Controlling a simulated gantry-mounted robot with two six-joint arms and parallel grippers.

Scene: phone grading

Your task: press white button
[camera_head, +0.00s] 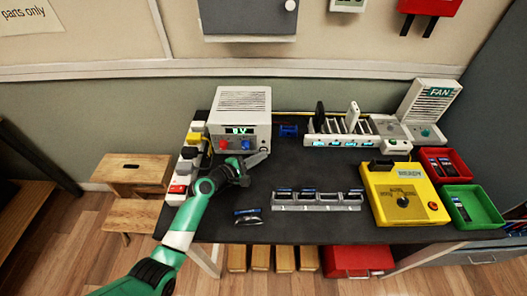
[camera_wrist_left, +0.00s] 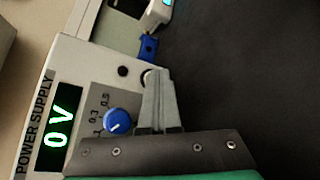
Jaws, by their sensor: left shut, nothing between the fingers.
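The white power supply (camera_head: 240,103) stands at the back left of the dark table, its green display (camera_head: 239,129) reading 0 V in the left wrist view. Its front has a red knob (camera_head: 223,144) and a blue knob (camera_head: 246,144). In the left wrist view, a small round white button (camera_wrist_left: 147,77) shows on the panel beside a black round part (camera_wrist_left: 123,72). My left gripper (camera_head: 264,155) is shut and empty in front of the panel. In the wrist view its fingertips (camera_wrist_left: 160,72) partly cover the button; I cannot tell if they touch it. My right gripper is not in view.
A blue part (camera_head: 288,131) lies right of the supply. A grey rack (camera_head: 316,200) with several phones is mid-table; a yellow tester (camera_head: 404,193), red bin (camera_head: 444,163) and green bin (camera_head: 470,208) are at right. A row of coloured items stands along the left edge.

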